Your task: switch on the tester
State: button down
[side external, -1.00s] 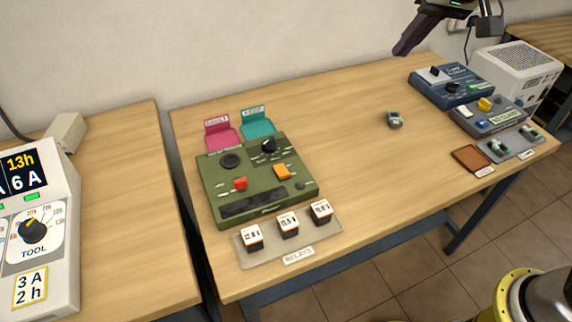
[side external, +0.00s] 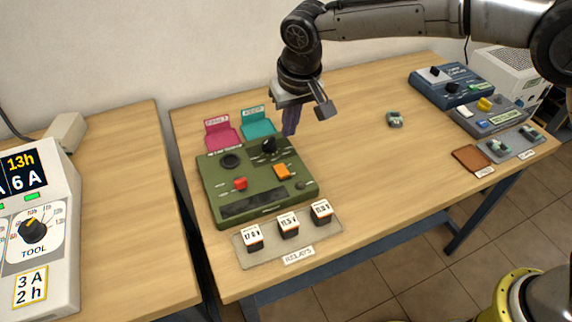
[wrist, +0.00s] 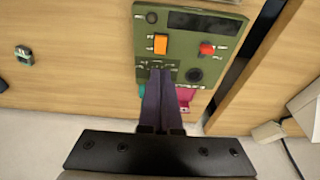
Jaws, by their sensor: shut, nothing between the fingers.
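The tester, a green box (side external: 210,197), sits near the left end of the table. My gripper (side external: 289,132) is shut and empty, pointing down by the tester's back right corner, close to the knob. In the wrist view, my fingertips (wrist: 161,72) cover the knob's area. The orange switch (wrist: 160,44) and red switch (wrist: 206,48) show beyond them.
Three relays (side external: 288,224) stand on a grey tray in front of the tester. Pink (side external: 222,136) and teal (side external: 259,127) trays stand behind it. A small grey-green part (side external: 394,119) lies mid-table. Blue (side external: 452,85) and grey (side external: 487,113) devices stand right. Mid-table is mostly clear.

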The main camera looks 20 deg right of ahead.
aim_at(285, 173)
jog(key=shift+f, duration=0.1)
jog(key=x, duration=0.8)
jog(key=s+x, duration=0.1)
jog(key=x, duration=0.3)
jog(key=shift+w+f, duration=0.15)
jog(key=shift+f, duration=0.8)
jog(key=shift+f, duration=0.3)
jog(key=shift+r, duration=0.1)
jog(key=shift+w+r, duration=0.3)
jog(key=shift+w, duration=0.25)
